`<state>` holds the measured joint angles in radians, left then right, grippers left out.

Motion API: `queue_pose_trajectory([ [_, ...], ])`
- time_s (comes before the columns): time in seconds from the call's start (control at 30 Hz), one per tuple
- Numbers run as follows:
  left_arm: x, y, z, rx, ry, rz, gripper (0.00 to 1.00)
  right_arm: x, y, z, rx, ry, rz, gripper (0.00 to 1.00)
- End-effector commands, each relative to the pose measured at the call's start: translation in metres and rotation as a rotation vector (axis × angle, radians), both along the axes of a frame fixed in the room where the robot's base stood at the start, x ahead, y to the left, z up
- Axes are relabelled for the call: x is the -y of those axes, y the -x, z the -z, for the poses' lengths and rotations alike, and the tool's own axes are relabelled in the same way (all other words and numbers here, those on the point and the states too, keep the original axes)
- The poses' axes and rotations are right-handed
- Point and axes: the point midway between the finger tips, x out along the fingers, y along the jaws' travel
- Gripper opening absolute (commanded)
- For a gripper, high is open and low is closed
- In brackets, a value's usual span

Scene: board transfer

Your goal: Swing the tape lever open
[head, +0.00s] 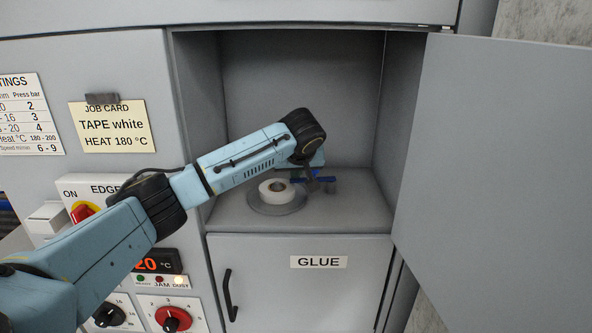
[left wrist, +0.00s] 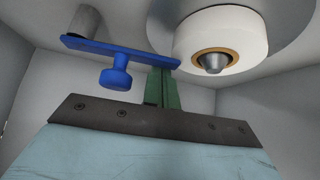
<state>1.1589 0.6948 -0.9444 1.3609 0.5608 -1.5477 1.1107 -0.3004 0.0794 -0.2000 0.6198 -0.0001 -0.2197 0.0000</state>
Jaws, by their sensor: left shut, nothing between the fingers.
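The tape lever (head: 325,179) is a blue bar on a grey post inside the open compartment, right of a white tape roll (head: 276,188). In the left wrist view the lever (left wrist: 120,50) runs from its grey post (left wrist: 85,20) to beside the tape roll (left wrist: 225,40), and its blue knob (left wrist: 116,76) stands out from the bar. My left gripper (head: 308,183) reaches into the compartment, partly hiding the lever. Its green fingers (left wrist: 162,88) are shut and empty, close to the roll-side end of the lever; I cannot tell whether they touch. My right gripper is out of view.
The compartment door (head: 490,160) stands open on the right. The roll sits on a round grey plate (head: 262,205) on the compartment floor (head: 355,212). Compartment walls close in both sides. A panel with knobs and a job card (head: 112,127) is at the left.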

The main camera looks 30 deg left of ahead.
Motion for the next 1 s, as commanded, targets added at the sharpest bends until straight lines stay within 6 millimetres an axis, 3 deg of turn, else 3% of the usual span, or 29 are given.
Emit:
queue_pose_trajectory([
  [0.47, -0.003, -0.001, 0.000, 0.001, 0.001, -0.016, 0.00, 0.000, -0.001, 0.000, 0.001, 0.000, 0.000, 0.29],
  [0.73, -0.036, -0.015, 0.001, -0.001, 0.003, -0.033, 0.00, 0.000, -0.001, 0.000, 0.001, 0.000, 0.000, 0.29],
  [1.0, -0.014, 0.010, -0.039, 0.005, 0.001, -0.026, 0.00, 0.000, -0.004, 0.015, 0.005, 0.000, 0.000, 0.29],
])
